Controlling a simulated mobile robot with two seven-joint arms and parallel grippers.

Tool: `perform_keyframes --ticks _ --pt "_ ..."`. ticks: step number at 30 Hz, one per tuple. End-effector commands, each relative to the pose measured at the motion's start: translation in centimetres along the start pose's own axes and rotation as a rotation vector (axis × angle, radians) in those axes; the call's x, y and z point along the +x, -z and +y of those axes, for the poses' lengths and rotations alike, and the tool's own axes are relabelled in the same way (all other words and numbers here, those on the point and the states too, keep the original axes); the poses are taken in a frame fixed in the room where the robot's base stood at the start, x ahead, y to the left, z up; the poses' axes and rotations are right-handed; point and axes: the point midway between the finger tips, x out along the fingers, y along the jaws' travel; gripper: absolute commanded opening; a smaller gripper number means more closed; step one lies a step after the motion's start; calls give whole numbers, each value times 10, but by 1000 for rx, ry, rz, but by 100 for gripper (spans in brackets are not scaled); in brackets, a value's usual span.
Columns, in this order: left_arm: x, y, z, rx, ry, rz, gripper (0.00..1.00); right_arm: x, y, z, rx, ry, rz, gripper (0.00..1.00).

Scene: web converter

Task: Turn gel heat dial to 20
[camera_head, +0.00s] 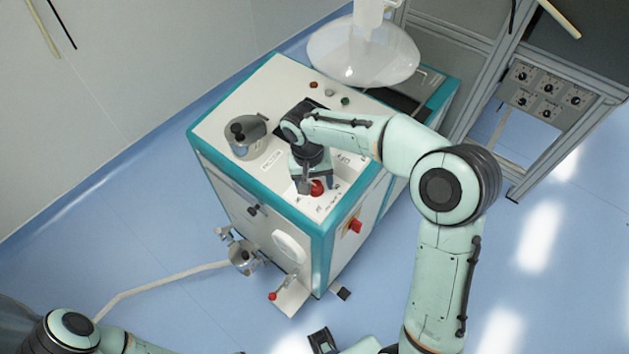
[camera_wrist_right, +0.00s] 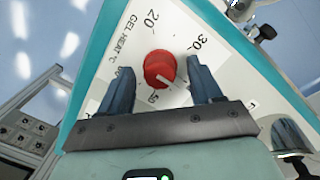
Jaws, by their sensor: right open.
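The gel heat dial (camera_wrist_right: 160,69) is a red round knob on the machine's white top panel, marked "GEL HEAT °C". A pale line crosses its face; I cannot tell which number it points to. The "20" (camera_wrist_right: 151,20) lies above the dial and the "30" (camera_wrist_right: 197,43) to its upper right. In the head view the dial (camera_head: 318,188) is at the top's front corner. My right gripper (camera_head: 317,184) is over it, open, with one finger on each side; whether they touch is unclear.
The machine (camera_head: 229,167) has teal edges. A metal pot (camera_head: 244,138) stands on its top, and a clear round hopper (camera_head: 362,52) is behind. A red switch (camera_head: 355,226) is on the right side. A metal frame with a knob panel (camera_head: 545,95) stands at right.

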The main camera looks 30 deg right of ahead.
Motion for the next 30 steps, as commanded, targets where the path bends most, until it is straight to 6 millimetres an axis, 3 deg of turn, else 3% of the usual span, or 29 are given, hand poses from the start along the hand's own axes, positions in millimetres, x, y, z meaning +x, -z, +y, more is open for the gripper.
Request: perform_keyframes --ticks 3,8,9,20,30 --pt "0 0 0 0 0 0 43 0 0 0 0 0 0 64" --pt "0 0 0 0 0 0 43 0 0 0 0 0 0 12" --pt "0 0 0 0 0 0 43 0 0 0 0 0 0 8" --pt "-3 1 1 0 0 2 43 -1 0 0 -49 -6 0 9" --pt "-15 4 7 3 -3 8 43 -3 0 -1 -290 -35 0 9"
